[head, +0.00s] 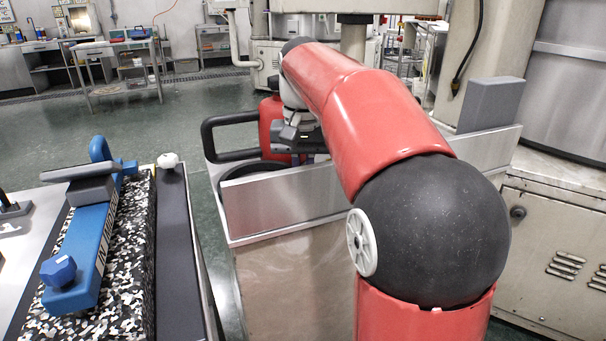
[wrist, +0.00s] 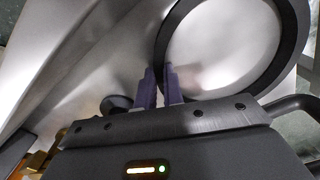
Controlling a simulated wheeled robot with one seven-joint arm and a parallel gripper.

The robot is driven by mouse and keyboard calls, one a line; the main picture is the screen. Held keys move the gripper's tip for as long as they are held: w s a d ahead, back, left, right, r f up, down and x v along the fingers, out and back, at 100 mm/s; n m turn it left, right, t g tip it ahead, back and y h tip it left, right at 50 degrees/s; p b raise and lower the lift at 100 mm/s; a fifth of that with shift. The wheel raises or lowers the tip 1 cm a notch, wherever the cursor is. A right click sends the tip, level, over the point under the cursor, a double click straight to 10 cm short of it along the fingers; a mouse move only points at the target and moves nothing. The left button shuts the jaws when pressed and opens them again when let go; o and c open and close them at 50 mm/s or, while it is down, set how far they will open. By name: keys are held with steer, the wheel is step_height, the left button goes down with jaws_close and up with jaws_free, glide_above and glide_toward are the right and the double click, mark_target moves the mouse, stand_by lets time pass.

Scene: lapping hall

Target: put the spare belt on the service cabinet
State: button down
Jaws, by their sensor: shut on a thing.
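My gripper shows in the wrist view (wrist: 160,72) with its two dark fingers close together on the rim of a black ring, the spare belt (wrist: 297,45). The belt hangs out in front of the fingers over a pale metal surface; I cannot tell if it touches it. In the head view the belt (head: 257,167) is a dark curve just behind the steel panel, its lower part hidden.
A bench at left carries a blue tool (head: 92,235) on a speckled block (head: 128,262). A table (head: 110,50) stands farther back; green floor lies clear between.

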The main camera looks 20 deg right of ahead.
steer(key=shift+f, duration=0.2)
steer(key=c, duration=1.5)
jaws_free()
steer(key=shift+f+b, duration=0.15)
steer(key=shift+b, duration=0.45)
steer(key=r, duration=0.2)
steer(key=r+p, duration=0.1)
steer(key=r, duration=0.2)
steer(key=r+p, duration=0.1)
steer(key=r, duration=0.1)
steer(key=shift+w+a+r, duration=0.15)
steer(key=shift+w+r, duration=0.05)
steer(key=shift+w, duration=0.05)
steer(key=shift+s+r, duration=0.1)
steer(key=shift+r, duration=0.3)
